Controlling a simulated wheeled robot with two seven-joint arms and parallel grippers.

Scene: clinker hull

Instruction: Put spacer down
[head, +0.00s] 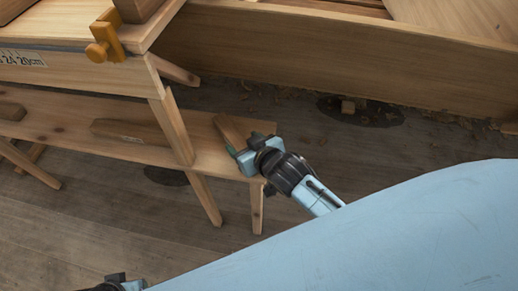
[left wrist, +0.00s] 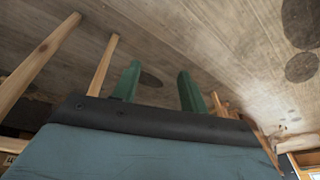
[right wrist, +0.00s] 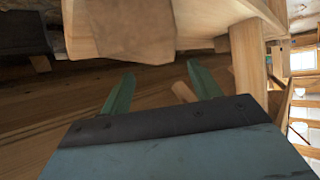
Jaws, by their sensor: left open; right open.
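A short wooden block (head: 229,131), which looks like the spacer, lies at the right end of the low shelf (head: 210,158) in the head view. My right gripper (head: 240,152) is at that shelf end, right beside the block. Its green fingers (right wrist: 160,90) stand apart in the right wrist view with nothing clearly between them. I cannot tell whether they touch the block. My left gripper shows only partly at the bottom left of the head view (head: 115,283). In the left wrist view its fingers (left wrist: 158,88) are apart and empty.
More wooden blocks lie on the shelf, one in the middle (head: 130,131) and one at the left (head: 10,111). A bench (head: 75,75) with an orange clamp (head: 104,38) stands above it. A long plank (head: 330,50) runs behind. Shavings litter the floor.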

